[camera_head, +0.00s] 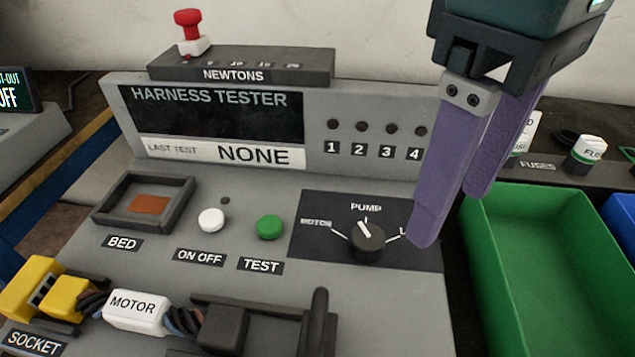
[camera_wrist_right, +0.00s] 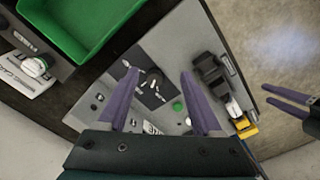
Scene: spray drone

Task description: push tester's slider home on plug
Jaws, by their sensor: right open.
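The grey harness tester (camera_head: 400,125) fills the head view, its display strip reading NONE. At its front left a yellow socket (camera_head: 32,287) faces a yellow plug (camera_head: 65,298), whose cable carries a white MOTOR tag (camera_head: 136,311). I cannot tell how deep the plug sits. The black slider (camera_head: 318,318) with its upright handle is at the bottom, right of a black block on the cable, partly cut off. My right gripper (camera_head: 450,213) is open and empty above the knob panel, away from the slider. My left gripper (camera_wrist_right: 288,101) shows open at the right of the wrist view.
The selector knob (camera_head: 367,240), green TEST button (camera_head: 269,227) and white ON OFF button (camera_head: 211,220) lie behind the slider. A red-topped plunger (camera_head: 189,30) stands on the NEWTONS box. A green bin (camera_head: 550,250) stands right of the tester.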

